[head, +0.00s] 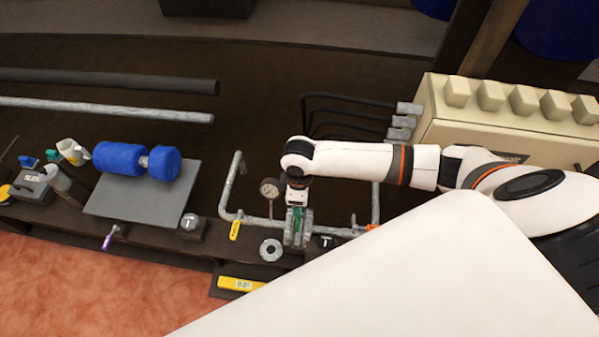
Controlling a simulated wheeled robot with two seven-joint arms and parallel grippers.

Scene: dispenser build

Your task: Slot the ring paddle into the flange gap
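My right gripper (297,199) comes in from the right and points down at the pipe. It is right over a pair of grey flanges (291,229) in the horizontal pipe run. A narrow green piece (298,217) shows between the flanges, directly under the gripper. Whether the fingers hold it is too small to tell. A flat grey ring with a dark hole (270,250) lies on the bench, just left of and in front of the flanges, apart from the gripper. I cannot tell which of the two pieces is the ring paddle. My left gripper is not in view.
A pressure gauge (269,188) stands beside the flanges. A yellow valve handle (235,230) and an orange one (372,228) flank them. A beige cabinet (480,125) stands at back right.

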